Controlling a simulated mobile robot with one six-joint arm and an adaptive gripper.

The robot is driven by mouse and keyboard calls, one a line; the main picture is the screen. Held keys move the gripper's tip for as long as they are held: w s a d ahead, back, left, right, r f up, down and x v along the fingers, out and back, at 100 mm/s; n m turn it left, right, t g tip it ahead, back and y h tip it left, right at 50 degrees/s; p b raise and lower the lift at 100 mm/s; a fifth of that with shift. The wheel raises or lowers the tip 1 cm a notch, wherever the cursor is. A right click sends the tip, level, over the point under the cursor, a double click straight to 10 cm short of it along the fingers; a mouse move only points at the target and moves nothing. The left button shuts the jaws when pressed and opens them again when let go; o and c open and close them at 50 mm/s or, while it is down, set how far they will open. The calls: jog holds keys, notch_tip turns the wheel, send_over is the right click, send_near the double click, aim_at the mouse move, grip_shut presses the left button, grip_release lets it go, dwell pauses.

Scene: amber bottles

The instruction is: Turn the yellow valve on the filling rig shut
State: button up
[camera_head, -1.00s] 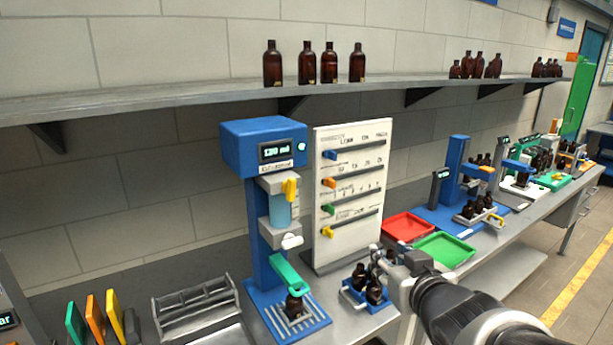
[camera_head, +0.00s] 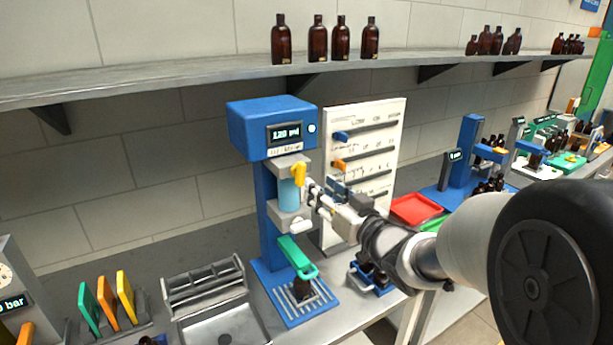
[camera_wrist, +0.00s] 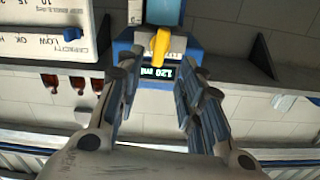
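The filling rig (camera_head: 272,124) is a blue column with a display reading 120 ml. Its yellow valve (camera_head: 299,174) is a small upright handle on the pale block above the blue liquid chamber (camera_head: 289,194). My gripper (camera_head: 311,191) is just right of the valve in the head view. In the upside-down wrist view the gripper (camera_wrist: 158,72) is open, one finger on each side of the view. The yellow valve (camera_wrist: 160,46) shows between and beyond the fingertips, with no clear contact. A dark bottle (camera_head: 302,288) stands under the green clamp (camera_head: 297,258) on the rig's base.
A white panel with coloured sliders (camera_head: 388,122) stands close behind my gripper. A blue bottle rack (camera_head: 378,288) is below my arm. A red tray (camera_head: 416,208) lies to the right, and a shelf (camera_head: 180,84) with brown bottles runs above the rig.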

aim_at(303, 174)
jog(key=x, duration=0.8)
jog(key=shift+w+a, duration=0.2)
jog(key=shift+c, duration=0.6)
grip_shut()
